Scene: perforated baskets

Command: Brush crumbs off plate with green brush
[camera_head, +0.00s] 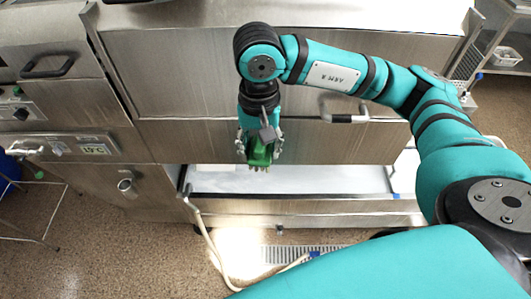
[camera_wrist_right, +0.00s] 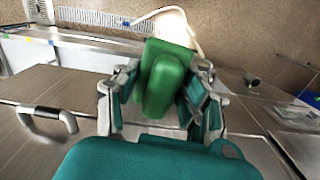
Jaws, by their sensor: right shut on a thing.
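My right gripper (camera_head: 260,150) hangs down in front of a steel cabinet in the head view. It is shut on the green brush (camera_head: 259,157), whose pale bristle tips point downward. In the right wrist view, the green brush block (camera_wrist_right: 163,78) sits between the two fingers of my right gripper (camera_wrist_right: 158,92). I cannot make out a plate or crumbs in either view. My left gripper is not in view.
Behind and below the brush is a low opening with a pale flat surface (camera_head: 310,180) and a steel front edge (camera_head: 300,205). Cabinet handles (camera_head: 345,118) stick out nearby. A pale hose (camera_head: 207,240) runs to the floor beside a floor grate (camera_head: 300,254).

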